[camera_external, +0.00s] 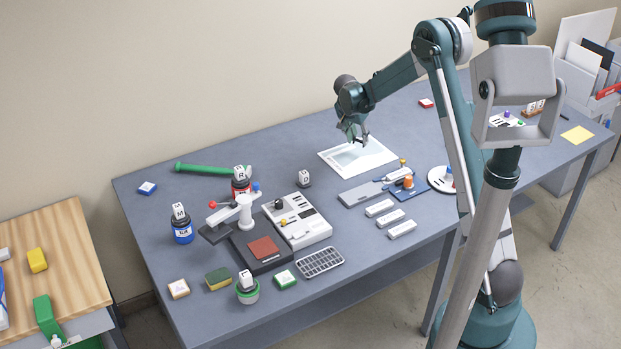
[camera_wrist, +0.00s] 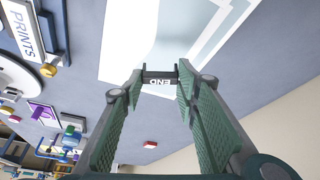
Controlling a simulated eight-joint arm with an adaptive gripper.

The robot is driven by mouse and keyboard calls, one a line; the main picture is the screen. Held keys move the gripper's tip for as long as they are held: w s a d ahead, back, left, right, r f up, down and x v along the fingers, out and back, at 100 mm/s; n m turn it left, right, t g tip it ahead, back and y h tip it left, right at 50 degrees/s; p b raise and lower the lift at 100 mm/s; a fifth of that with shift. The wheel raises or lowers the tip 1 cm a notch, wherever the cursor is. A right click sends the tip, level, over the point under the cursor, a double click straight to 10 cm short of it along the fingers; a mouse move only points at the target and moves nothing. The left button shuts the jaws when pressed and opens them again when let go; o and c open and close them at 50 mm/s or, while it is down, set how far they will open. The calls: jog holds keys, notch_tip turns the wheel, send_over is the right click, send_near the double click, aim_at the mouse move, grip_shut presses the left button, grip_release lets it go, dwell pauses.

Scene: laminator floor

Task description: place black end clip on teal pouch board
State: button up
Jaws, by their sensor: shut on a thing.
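The black end clip (camera_wrist: 160,78), marked END, is between the fingertips of my gripper (camera_wrist: 160,85) in the wrist view. My gripper (camera_external: 358,141) is shut on it. The pouch board (camera_external: 333,162) is a white sheet with a pale teal panel, lying flat on the table. It also shows in the wrist view (camera_wrist: 119,50). My gripper points down over the board's far part, and the clip appears over the board near one edge. I cannot tell whether the clip touches the board. The fingers hide the clip's ends.
A grey slide tool (camera_external: 360,193) and several white labelled blocks (camera_external: 379,208) lie in front of the board. A round white dish (camera_external: 441,180) stands to the right. A small red block (camera_external: 426,103) lies behind right.

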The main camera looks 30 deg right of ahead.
jog(key=shift+f, duration=0.6)
jog(key=shift+f, duration=1.85)
jog(key=shift+f+b, duration=0.15)
jog(key=shift+b, duration=0.15)
jog(key=o, duration=0.6)
jog(key=shift+o, duration=0.4)
jog(key=p+v, duration=0.1)
jog(key=v, duration=1.1)
